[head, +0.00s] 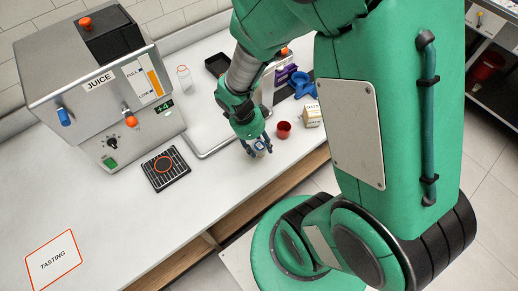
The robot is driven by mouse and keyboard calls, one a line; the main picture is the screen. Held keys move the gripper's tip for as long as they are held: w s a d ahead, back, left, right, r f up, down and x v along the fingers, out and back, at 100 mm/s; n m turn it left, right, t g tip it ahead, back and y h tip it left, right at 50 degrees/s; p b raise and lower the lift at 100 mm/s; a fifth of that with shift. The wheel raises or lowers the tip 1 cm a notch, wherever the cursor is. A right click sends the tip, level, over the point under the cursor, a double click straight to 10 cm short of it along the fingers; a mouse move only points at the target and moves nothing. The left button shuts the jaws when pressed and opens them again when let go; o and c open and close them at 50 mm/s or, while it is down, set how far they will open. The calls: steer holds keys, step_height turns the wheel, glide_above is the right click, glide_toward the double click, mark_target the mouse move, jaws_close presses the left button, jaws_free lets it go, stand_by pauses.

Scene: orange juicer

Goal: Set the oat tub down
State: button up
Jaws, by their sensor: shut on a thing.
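My gripper (257,149) points down over the front part of the white counter. It is shut on a small pale tub with a bluish part, the oat tub (259,146). The fingers hide much of the tub, and its label is too small to read. I cannot tell whether its base touches the counter or is slightly above it.
A red cup (283,130) and a beige carton (312,116) stand just right of my gripper. A metal tray (207,146) lies behind left. The juice machine (100,90) and its drip grate (165,169) are left. Counter near the TASTING card (53,261) is clear.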

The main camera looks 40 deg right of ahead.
mark_target(259, 150)
steer(key=shift+w+d, duration=0.1)
steer(key=shift+w, duration=0.3)
steer(key=shift+a+b+x, duration=0.15)
steer(key=shift+b+x, duration=0.15)
steer(key=shift+x, duration=0.6)
steer(key=shift+a+b+x, duration=0.2)
steer(key=shift+b+x, duration=0.05)
steer(key=shift+x, duration=0.6)
steer(key=shift+w+f, duration=0.15)
steer(key=shift+f, duration=0.05)
steer(key=o, duration=1.2)
steer(key=shift+r, duration=0.15)
steer(key=p+v, duration=0.2)
steer(key=v, duration=1)
steer(key=shift+a+p, duration=0.1)
steer(key=shift+p, duration=0.25)
